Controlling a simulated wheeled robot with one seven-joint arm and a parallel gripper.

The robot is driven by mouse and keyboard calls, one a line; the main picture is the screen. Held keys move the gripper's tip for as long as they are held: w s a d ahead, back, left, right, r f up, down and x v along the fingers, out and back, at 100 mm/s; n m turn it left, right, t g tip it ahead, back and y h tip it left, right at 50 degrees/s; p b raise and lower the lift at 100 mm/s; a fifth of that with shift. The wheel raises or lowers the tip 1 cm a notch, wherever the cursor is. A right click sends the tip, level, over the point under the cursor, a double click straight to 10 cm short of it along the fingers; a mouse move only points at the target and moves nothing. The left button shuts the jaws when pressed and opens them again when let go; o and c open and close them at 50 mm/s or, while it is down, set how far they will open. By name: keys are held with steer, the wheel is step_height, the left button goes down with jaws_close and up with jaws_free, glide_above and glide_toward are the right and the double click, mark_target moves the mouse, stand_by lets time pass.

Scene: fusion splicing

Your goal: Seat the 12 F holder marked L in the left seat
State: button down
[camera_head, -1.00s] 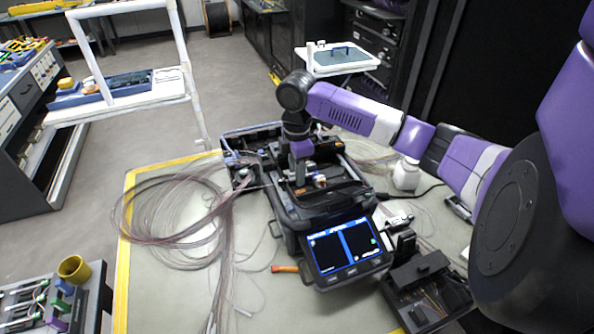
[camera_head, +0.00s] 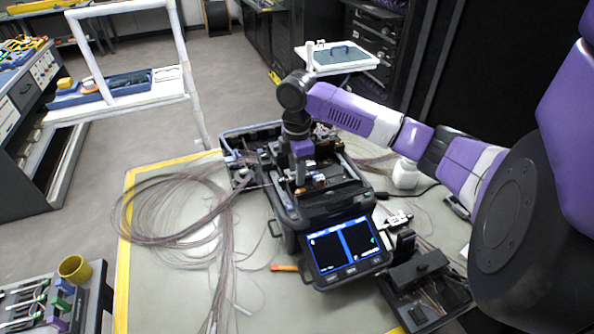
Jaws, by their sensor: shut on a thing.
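The fusion splicer (camera_head: 335,215) stands on the mat with its blue-lit screen (camera_head: 342,245) facing the front. My gripper (camera_head: 300,180) points down over the left part of the splicer's open top, where the seats lie. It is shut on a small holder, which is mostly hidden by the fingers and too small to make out. The L mark cannot be read. I cannot tell whether the holder touches the left seat. A small orange and pale part (camera_head: 319,178) shows on the splicer just right of my gripper.
Loose fibre coils (camera_head: 170,215) spread over the mat left of the splicer. A white bottle (camera_head: 405,174) stands to the right. A dark tray box (camera_head: 425,290) lies at front right, and an orange tool (camera_head: 285,268) at the front.

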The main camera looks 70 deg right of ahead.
steer(key=shift+f, duration=0.2)
steer(key=c, duration=0.9)
jaws_free()
steer(key=shift+r+b, duration=0.6)
steer(key=shift+r, duration=3.3)
